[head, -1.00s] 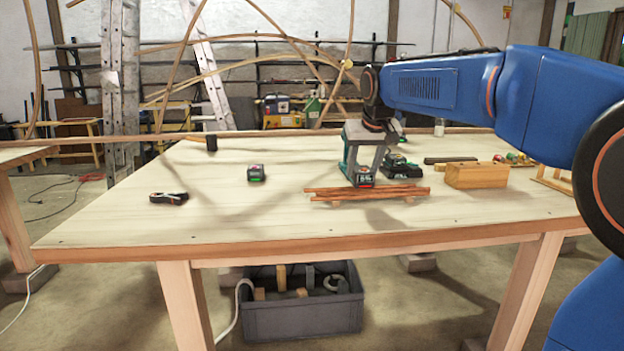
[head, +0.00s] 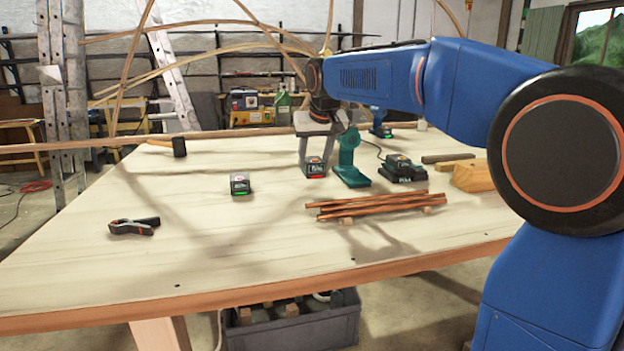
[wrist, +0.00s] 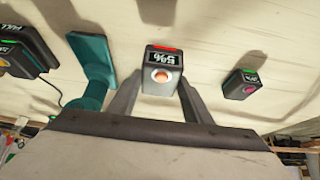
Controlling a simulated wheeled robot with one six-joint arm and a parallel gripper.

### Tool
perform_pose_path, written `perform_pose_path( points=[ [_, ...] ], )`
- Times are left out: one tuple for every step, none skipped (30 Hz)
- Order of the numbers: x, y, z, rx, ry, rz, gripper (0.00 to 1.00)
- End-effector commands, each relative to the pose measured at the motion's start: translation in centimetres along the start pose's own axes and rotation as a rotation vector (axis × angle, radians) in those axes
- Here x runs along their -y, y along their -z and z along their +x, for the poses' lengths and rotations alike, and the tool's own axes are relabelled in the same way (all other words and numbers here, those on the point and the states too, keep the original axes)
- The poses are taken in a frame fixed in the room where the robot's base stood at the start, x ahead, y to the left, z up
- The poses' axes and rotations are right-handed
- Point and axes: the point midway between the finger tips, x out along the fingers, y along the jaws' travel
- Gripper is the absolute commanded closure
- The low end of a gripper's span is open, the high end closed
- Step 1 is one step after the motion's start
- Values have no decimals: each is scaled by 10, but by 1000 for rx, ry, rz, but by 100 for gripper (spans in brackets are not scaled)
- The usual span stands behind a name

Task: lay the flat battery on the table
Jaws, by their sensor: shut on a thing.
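The flat battery (head: 314,168), a dark block with a red light strip, is in my gripper (head: 314,150). In the wrist view the battery (wrist: 161,72) sits between the two grey fingers of my gripper (wrist: 160,95), which is shut on it. A white-ringed round spot and a percent display show on it. It is upright over the bare table (head: 200,235), left of a teal tool stand; I cannot tell whether its underside touches the wood. A second battery (head: 240,184) with a green light stands apart to the left, also in the wrist view (wrist: 240,83).
The teal stand (head: 350,165) is close to the right of my gripper. A charger (head: 402,170) with a battery is beyond it. A lath bundle (head: 375,206) lies in front. A clamp (head: 134,226) and mallet (head: 179,147) lie left. The table's front middle is clear.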

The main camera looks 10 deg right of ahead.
Motion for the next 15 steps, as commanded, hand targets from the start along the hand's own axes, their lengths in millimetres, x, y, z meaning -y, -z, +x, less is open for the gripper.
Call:
perform_pose_path(
  points=[
    [0, -3, 4, -1, 0, 0, 88],
    [0, -4, 7, -1, 0, 0, 88],
    [0, -5, 9, -1, 0, 0, 88],
    [0, -6, 10, -1, 0, 0, 88],
    [0, -7, 12, -1, 0, 0, 88],
    [0, -8, 13, -1, 0, 0, 88],
    [0, -8, 15, -1, 0, 0, 88],
    [0, -9, 17, -2, 0, 0, 88],
    [0, -12, 21, -1, 0, 0, 88],
    [0, -14, 24, 0, 0, 0, 88],
    [0, -16, 28, 1, 0, 0, 88],
    [0, -19, 32, 0, 0, 0, 88],
    [0, -21, 36, 0, 0, 0, 88],
    [0, -23, 40, 1, 0, 0, 88],
    [0, -25, 44, -1, 0, 0, 88]
  ],
)
